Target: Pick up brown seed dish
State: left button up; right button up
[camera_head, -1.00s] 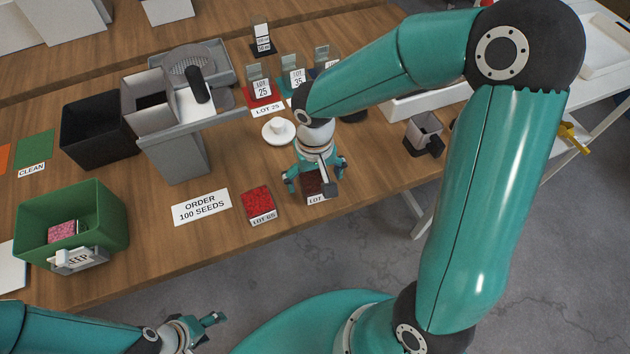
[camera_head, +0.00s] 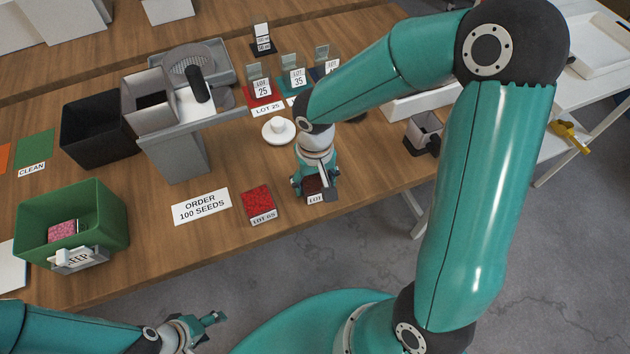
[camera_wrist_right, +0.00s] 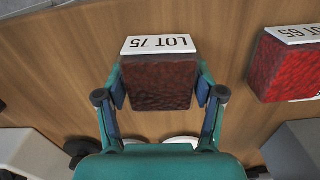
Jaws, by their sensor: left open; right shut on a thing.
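The brown seed dish (camera_wrist_right: 157,82) is a square dish of dark reddish-brown seeds with a white LOT 75 label, near the table's front edge. In the head view the dish (camera_head: 313,186) is partly covered by my right gripper (camera_head: 315,186). In the right wrist view my right gripper (camera_wrist_right: 160,88) has one finger against each side of the dish and is shut on it. The dish appears to be at table level; I cannot tell if it is lifted. My left gripper (camera_head: 214,330) is open and empty, low at the bottom left, off the table.
A red seed dish (camera_head: 258,200) labelled LOT 65 stands just left of the brown one. An order card (camera_head: 201,206), a green bin (camera_head: 103,226), a black bin (camera_head: 92,140) and a grey machine (camera_head: 175,155) stand further left.

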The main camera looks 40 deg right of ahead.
aim_at(315, 180)
jog(key=shift+r, duration=0.15)
notch_tip(315, 180, up, 20)
dwell(0.4)
jog(key=shift+f, duration=0.2)
dwell(0.6)
